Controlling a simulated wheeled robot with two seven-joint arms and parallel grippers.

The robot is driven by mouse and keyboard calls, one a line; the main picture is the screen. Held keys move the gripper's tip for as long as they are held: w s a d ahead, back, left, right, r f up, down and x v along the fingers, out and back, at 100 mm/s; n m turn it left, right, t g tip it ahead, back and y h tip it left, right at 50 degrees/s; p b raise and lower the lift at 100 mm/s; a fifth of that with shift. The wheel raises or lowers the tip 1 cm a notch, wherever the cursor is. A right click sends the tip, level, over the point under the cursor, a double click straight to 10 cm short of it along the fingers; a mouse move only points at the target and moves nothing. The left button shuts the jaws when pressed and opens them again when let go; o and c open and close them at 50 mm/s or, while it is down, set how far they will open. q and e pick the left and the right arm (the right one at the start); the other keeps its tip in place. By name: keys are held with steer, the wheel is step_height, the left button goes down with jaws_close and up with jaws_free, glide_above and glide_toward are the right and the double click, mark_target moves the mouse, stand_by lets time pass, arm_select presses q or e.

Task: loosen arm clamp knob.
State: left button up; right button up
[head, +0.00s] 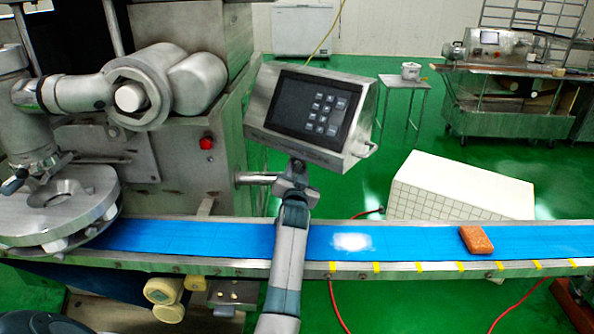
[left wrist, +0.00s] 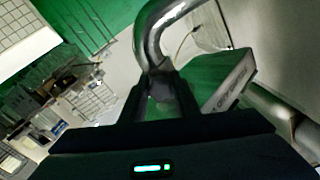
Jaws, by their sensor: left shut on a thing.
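My left gripper (head: 296,170) reaches up from the bottom of the head view to just below the control panel (head: 310,112), at the end of the panel's steel support arm (head: 254,178). The gripper is shut on the arm clamp knob, which its fingers mostly hide. In the left wrist view, the fingers (left wrist: 162,92) meet at the lower end of a bent shiny metal tube (left wrist: 150,40). The panel is tilted, with its dark screen and buttons facing the head camera. My right gripper is not in view.
A blue conveyor belt (head: 400,241) runs across in front, with an orange block (head: 476,240) on it. The encrusting machine (head: 140,155) with its round metal plate (head: 62,205) stands at left. A white box (head: 460,190) stands behind the belt.

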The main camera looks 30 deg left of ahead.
arm_select(q)
steer(key=shift+f+n, duration=0.1)
steer(key=shift+n, duration=0.5)
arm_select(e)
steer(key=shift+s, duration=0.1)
arm_select(q)
steer(key=o, duration=1)
steer(key=shift+o, duration=0.2)
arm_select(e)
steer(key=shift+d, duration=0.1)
